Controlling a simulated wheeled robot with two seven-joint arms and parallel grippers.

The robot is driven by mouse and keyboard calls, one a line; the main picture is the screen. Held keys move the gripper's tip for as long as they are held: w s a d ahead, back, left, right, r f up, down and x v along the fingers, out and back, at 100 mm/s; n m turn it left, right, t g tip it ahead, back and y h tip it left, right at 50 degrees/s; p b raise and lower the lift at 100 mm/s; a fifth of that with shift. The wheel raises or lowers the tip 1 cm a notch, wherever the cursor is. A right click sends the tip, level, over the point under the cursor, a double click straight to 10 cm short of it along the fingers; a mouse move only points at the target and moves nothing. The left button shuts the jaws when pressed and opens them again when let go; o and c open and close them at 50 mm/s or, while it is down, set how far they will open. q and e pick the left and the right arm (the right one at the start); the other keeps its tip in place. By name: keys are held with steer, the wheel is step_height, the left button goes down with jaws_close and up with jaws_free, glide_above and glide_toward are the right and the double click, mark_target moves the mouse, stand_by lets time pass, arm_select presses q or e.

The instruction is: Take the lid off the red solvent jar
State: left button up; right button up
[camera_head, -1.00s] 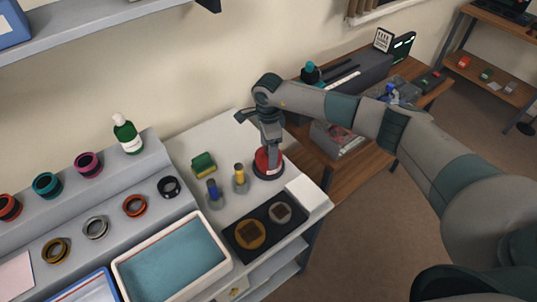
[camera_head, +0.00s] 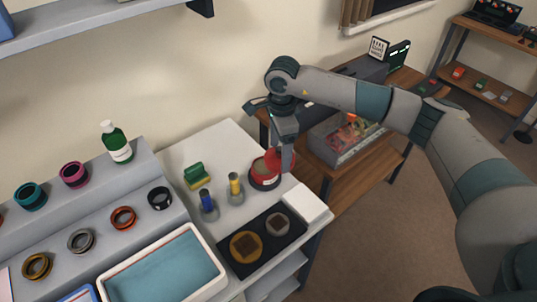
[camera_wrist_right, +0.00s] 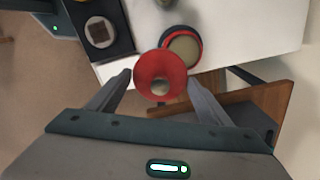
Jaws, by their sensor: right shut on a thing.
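The red solvent jar (camera_head: 264,183) stands on the white table near its right end. Its open mouth shows a pale inside within a red rim in the right wrist view (camera_wrist_right: 186,45). The red lid (camera_wrist_right: 148,66) is off the jar and held between the fingers of my right gripper (camera_wrist_right: 160,80), shut on its knob. In the head view the lid (camera_head: 276,157) is tilted, just above and to the right of the jar, partly hidden by my right gripper (camera_head: 284,158). My left gripper is not in view.
A blue-topped bottle (camera_head: 208,206) and a yellow-topped bottle (camera_head: 235,188) stand left of the jar, with a green-and-yellow sponge (camera_head: 196,176) behind. A black tray (camera_head: 261,260) and a white block (camera_head: 306,202) lie in front. A grey bin (camera_head: 343,158) stands on the wooden table at right.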

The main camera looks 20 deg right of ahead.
steer(key=s+d+r+b, duration=0.2)
steer(key=s+d+r, duration=0.1)
steer(key=s, duration=0.2)
steer(key=shift+d+r, duration=0.2)
steer(key=shift+r, duration=0.15)
stand_by(0.3)
steer(key=s+a+n, duration=0.5)
steer(key=s+n, duration=0.6)
steer(key=n, duration=0.7)
steer(key=shift+r+n, duration=0.3)
steer(key=shift+r, duration=0.05)
